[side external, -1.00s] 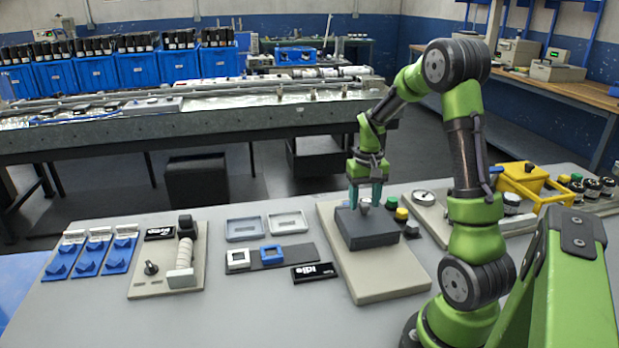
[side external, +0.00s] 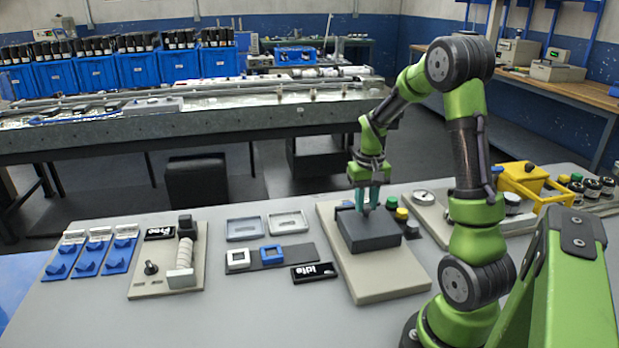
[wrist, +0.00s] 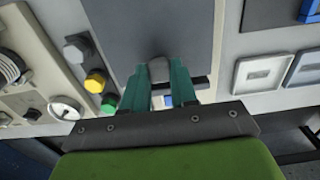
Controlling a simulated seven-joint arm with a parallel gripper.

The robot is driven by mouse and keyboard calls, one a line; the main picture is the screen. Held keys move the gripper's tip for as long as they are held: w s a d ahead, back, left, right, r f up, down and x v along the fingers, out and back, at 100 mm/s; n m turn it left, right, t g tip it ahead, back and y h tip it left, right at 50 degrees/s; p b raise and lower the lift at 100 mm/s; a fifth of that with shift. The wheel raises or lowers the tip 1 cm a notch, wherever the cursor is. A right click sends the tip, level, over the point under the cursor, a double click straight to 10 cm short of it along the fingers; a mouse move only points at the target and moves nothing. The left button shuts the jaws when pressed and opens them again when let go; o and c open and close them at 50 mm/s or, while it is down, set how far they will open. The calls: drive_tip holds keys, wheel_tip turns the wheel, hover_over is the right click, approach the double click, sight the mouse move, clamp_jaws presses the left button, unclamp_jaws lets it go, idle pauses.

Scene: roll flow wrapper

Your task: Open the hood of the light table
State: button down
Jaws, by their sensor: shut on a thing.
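The hood is a dark grey box-like cover (side external: 370,232) lying closed on the beige base of the light table (side external: 385,285). It fills the upper middle of the wrist view as a flat grey surface (wrist: 170,30). My gripper (side external: 367,207) points down over the hood's far side, with its teal fingers shut on the hood's rounded grey knob.
Grey, yellow and green buttons (side external: 401,214) stand close to the right of the hood. A gauge panel (side external: 425,198) and a yellow frame (side external: 530,187) lie farther right. Left are two grey trays (side external: 244,229) and an idle sign (side external: 314,271).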

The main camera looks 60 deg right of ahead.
drive_tip(key=s+a, duration=0.8)
drive_tip(key=shift+s+a+r, duration=0.1)
drive_tip(key=c, duration=0.9)
unclamp_jaws()
wheel_tip(320, 180, up, 17)
drive_tip(key=shift+f, duration=0.1)
